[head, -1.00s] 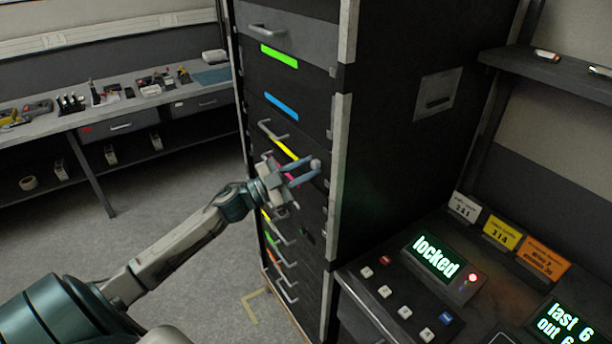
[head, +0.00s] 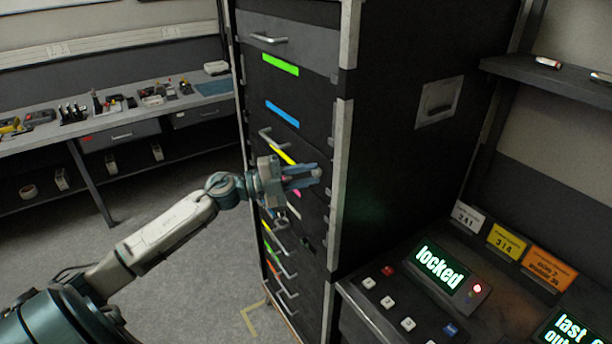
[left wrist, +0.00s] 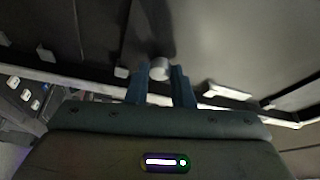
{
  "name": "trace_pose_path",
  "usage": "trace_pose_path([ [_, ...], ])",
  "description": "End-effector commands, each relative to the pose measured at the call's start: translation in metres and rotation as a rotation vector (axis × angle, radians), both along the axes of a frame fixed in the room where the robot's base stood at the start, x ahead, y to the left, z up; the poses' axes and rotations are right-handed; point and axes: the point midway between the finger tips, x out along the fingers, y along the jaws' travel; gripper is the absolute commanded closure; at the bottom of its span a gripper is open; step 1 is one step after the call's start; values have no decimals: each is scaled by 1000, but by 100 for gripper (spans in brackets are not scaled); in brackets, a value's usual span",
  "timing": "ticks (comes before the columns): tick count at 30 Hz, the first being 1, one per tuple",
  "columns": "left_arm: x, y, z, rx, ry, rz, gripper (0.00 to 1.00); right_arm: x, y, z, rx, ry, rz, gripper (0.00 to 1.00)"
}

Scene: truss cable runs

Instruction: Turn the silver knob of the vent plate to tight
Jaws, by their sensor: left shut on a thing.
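The silver knob (left wrist: 160,68) shows in the left wrist view as a small pale cylinder between my left gripper's two blue fingers (left wrist: 160,88). It stands out from a dark panel, the front I take for the vent plate. In the head view my left gripper (head: 305,178) is at the right edge of the rack front, level with the pink strip, shut on the knob. The fingers largely cover the knob there. I cannot read any mark of its turn. My right gripper is in neither view.
The tall black rack (head: 296,64) has drawers with bar handles and coloured strips above and below my gripper. A console (head: 440,268) reading "locked", with a red light, stands at the right. A workbench (head: 60,132) with tools is at the left.

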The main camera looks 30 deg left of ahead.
Motion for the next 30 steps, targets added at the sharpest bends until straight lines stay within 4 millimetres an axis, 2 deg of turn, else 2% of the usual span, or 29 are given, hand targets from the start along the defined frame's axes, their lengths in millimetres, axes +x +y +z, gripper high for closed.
trace_pose_path([
  [14,0,0,-1,15,-5,-1,100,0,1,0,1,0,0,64],
  [15,0,0,-1,15,-5,-1,77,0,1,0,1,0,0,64],
  [18,0,0,-1,15,-5,-1,58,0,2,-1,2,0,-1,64],
  [30,-2,2,-1,14,-6,-1,57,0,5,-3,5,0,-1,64],
])
